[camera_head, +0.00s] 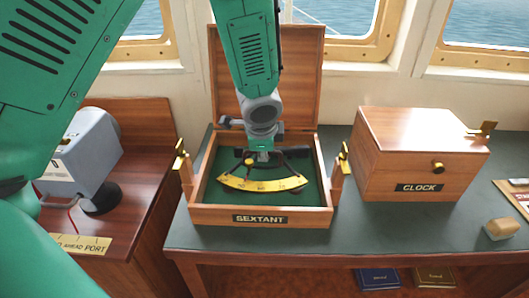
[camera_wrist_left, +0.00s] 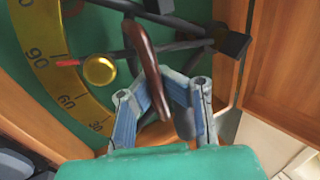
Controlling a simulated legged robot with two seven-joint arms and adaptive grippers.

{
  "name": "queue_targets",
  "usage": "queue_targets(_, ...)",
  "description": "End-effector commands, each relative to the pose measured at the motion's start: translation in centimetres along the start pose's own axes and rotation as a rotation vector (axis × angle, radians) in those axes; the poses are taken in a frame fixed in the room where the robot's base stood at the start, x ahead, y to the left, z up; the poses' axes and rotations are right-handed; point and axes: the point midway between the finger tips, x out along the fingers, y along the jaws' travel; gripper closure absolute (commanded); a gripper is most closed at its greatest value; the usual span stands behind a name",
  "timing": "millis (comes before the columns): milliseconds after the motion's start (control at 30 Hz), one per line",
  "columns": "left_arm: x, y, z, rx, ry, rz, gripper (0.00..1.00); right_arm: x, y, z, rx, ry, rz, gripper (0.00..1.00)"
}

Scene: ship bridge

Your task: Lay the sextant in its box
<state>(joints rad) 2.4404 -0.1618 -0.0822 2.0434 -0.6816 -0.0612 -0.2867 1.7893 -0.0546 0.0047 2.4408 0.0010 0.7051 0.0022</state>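The sextant (camera_head: 262,184), with a yellow arc scale and dark frame, is inside the outline of the open wooden box labelled SEXTANT (camera_head: 210,215), over its green lining. My left gripper (camera_head: 262,150) reaches straight down from above onto the sextant's upper part. In the left wrist view, the gripper's fingers (camera_wrist_left: 160,90) close in on both sides of the sextant's brown handle (camera_wrist_left: 146,55). The yellow scale (camera_wrist_left: 45,60) shows over green lining there. I cannot tell whether the sextant touches the box floor. My right gripper is not in view.
The box lid (camera_head: 312,75) stands open behind. Brass-topped wooden pieces (camera_head: 338,180) stand at the box's sides. A closed CLOCK box (camera_head: 400,165) is at right, with a small wooden-handled object (camera_head: 502,228) nearby. A grey device (camera_head: 85,150) stands on the left cabinet.

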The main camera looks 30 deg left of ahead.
Motion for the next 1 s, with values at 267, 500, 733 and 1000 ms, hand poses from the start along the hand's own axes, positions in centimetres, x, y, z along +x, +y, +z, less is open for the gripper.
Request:
queue_targets(267, -0.1, -0.1, -0.1, -0.001, 0.002, -0.003, 0.69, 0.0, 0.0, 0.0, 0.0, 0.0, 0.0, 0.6)
queue_targets(500, 0.0, -0.1, -0.1, 0.0, 0.001, -0.001, 0.69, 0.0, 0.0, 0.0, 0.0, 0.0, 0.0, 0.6)
queue_targets(733, -1.3, -0.1, -0.1, -0.002, 0.003, -0.001, 0.69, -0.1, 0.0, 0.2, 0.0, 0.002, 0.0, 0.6)
queue_targets(1000, -7.0, -0.1, -0.1, -0.002, 0.005, -0.003, 0.69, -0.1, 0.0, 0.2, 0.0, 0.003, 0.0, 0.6)
